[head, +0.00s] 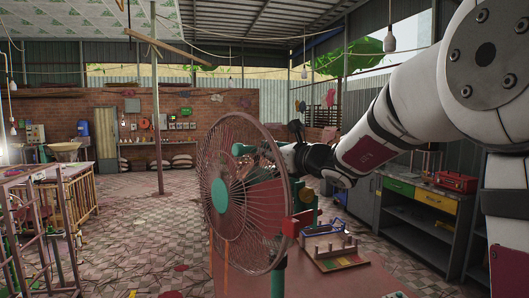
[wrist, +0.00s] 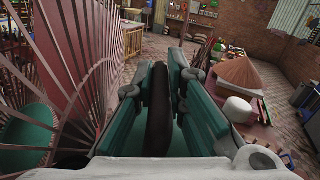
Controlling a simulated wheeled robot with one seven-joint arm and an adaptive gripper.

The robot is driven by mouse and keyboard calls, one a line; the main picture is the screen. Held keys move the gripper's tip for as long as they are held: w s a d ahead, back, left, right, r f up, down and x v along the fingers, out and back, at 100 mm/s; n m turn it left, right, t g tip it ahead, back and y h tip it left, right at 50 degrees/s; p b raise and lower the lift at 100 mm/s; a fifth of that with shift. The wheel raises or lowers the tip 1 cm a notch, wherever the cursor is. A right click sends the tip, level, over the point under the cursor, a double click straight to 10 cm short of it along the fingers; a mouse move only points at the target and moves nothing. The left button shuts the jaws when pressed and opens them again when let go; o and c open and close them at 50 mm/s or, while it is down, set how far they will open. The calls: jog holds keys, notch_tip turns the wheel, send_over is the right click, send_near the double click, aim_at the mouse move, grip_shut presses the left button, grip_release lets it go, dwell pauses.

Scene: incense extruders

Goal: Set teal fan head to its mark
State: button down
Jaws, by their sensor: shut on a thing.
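The fan head, a reddish wire cage (head: 250,225) with a teal hub (head: 221,196), stands upright on a teal post (head: 278,283) in the head view. In the wrist view the cage (wrist: 60,75) fills the left side, with the teal hub (wrist: 25,137) at lower left. My gripper (wrist: 158,105) has teal finger pads shut on an upright dark bar (wrist: 158,125). I cannot tell which part of the fan this bar is. In the head view my gripper (head: 245,150) is by the upper cage, partly hidden behind its wires. I cannot make out the mark for certain.
A dark workbench (head: 420,230) stands at right. Wooden racks (head: 75,190) stand at left. The tiled floor (head: 140,225) between is mostly open.

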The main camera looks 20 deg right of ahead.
jog(key=shift+w+d+r+m+p, duration=0.2)
jog(key=shift+w+d+r+m, duration=0.05)
jog(key=shift+d+m, duration=0.4)
jog(key=shift+w+d+r+m+p, duration=0.15)
jog(key=shift+w+d+r+m, duration=0.1)
jog(key=shift+d+m, duration=0.35)
jog(key=c, duration=1.6)
grip_release()
jog(key=shift+f, duration=0.1)
jog(key=v, duration=1.2)
